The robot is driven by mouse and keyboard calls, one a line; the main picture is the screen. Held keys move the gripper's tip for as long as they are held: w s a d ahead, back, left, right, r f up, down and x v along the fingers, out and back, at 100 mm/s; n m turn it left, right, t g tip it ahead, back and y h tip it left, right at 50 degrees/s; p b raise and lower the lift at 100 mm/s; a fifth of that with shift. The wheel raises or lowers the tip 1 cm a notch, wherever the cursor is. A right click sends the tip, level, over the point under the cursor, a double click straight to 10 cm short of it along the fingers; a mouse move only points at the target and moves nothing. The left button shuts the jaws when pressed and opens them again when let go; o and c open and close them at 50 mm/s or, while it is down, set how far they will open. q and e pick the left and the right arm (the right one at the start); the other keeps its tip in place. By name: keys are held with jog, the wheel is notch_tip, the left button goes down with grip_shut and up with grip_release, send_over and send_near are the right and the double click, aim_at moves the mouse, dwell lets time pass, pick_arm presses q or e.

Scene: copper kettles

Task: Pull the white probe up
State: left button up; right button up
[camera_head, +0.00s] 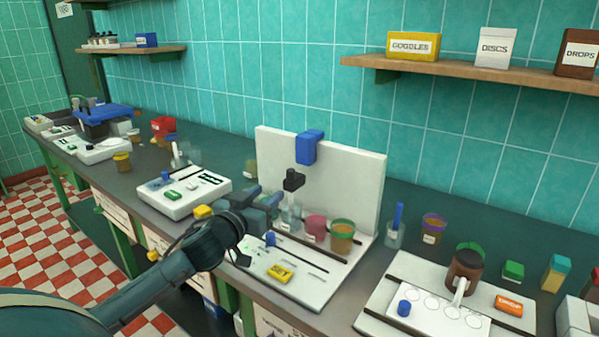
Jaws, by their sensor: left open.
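A white stand (361,185) with a tall back panel carries a blue block (309,147) at its top. A black holder (293,180) sits in front of the panel. Clear, pink (316,226) and orange, green-rimmed (342,236) cups stand on its base. My left gripper (272,207) is open at the stand's left side, below and left of the black holder, beside the clear cup. I cannot make out a white probe at the holder; one there would be too small against the white panel or hidden. My right gripper is not in view.
A white device (183,195) stands left of my gripper. A yellow tag (280,273) lies on the stand's base. To the right are a glass with a blue stick (397,222), a brown jar (464,270) and a white tray (380,320). A shelf (470,72) hangs above.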

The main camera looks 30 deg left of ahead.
aim_at(289, 175)
pick_arm(q)
jog(key=w, duration=0.4)
jog(key=w+p, duration=0.1)
jog(key=w, duration=0.3)
jog(key=w+a, duration=0.1)
jog(key=w, duration=0.3)
jog(key=shift+w, duration=0.1)
grip_shut()
